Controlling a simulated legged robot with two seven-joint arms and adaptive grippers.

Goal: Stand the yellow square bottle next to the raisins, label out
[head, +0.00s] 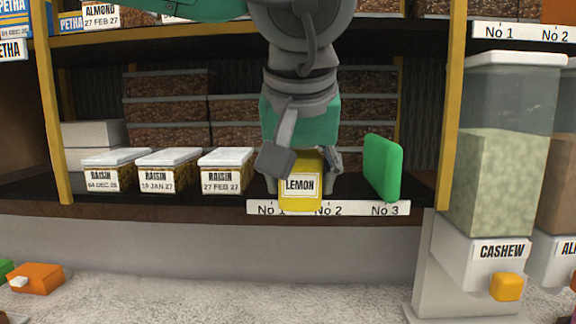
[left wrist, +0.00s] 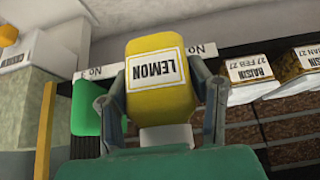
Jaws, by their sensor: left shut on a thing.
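The yellow square bottle (head: 301,190) has a white LEMON label that faces out toward me in the head view. My left gripper (head: 305,172) is shut on it at the front edge of the shelf, in front of the number strip. In the left wrist view the bottle (left wrist: 158,85) sits between the two fingers of my left gripper (left wrist: 160,110), its label upside down in the picture. Three raisin boxes with white lids stand in a row to the left; the nearest raisin box (head: 225,172) reads 27 FEB 27. I cannot tell whether the bottle touches the shelf. My right gripper is not in view.
A green block (head: 383,168) stands on the shelf right of the bottle, above No 3 on the number strip (head: 386,209). A yellow post (head: 449,110) and a cashew dispenser (head: 497,150) stand farther right. Stacked brown boxes (head: 165,110) fill the shelf's back.

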